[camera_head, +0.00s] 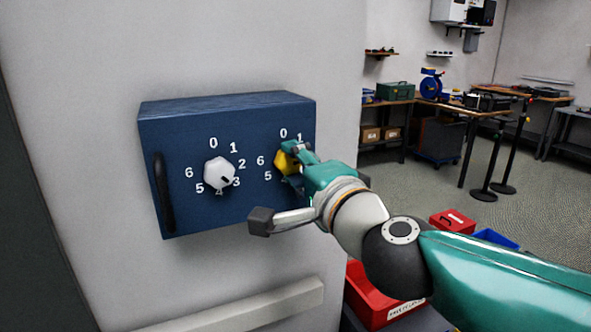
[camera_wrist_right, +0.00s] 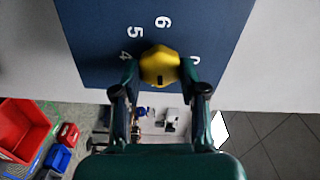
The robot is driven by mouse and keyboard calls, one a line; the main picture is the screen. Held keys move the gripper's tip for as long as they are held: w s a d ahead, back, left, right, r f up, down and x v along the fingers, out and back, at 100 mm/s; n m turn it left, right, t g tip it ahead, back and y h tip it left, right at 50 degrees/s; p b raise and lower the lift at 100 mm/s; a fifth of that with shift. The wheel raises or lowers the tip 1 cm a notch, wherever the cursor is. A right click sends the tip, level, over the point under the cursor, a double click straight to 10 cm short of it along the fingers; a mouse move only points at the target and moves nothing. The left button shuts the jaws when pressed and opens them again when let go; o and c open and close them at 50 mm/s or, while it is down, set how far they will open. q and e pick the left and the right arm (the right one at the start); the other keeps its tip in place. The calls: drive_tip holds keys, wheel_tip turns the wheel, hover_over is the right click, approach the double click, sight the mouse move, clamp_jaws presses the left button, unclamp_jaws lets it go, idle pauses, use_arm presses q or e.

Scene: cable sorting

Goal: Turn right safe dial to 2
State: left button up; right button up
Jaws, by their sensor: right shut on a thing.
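A blue safe (camera_head: 195,112) is fixed to the light wall, with a black handle at its left side. Its left dial (camera_head: 216,172) is white, with its dark mark toward the lower right, between 2 and 3. Its right dial (camera_head: 284,162) is yellow and partly covered by my right gripper (camera_head: 291,163). In the right wrist view, my right gripper (camera_wrist_right: 159,80) has its two fingers on either side of the yellow dial (camera_wrist_right: 160,62), shut on it. A dark mark shows on the dial's lower edge there. Several of the right dial's numbers are hidden. My left gripper is not in view.
A red bin (camera_head: 372,300) stands low beside the wall, under my right arm. A pale ledge (camera_head: 240,308) runs along the wall below the safe. Workbenches (camera_head: 470,108) and posts stand far back on the right, with open floor before them.

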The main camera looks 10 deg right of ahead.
drive_tip(key=shift+f+m, duration=0.2)
drive_tip(key=shift+m, duration=0.4)
drive_tip(key=o, duration=1.1)
drive_tip(key=shift+w+d, duration=0.1)
drive_tip(key=shift+r, duration=0.1)
drive_tip(key=shift+s+d, duration=0.2)
drive_tip(key=shift+s, duration=0.45)
drive_tip(key=v, duration=1)
drive_tip(key=shift+s, duration=0.35)
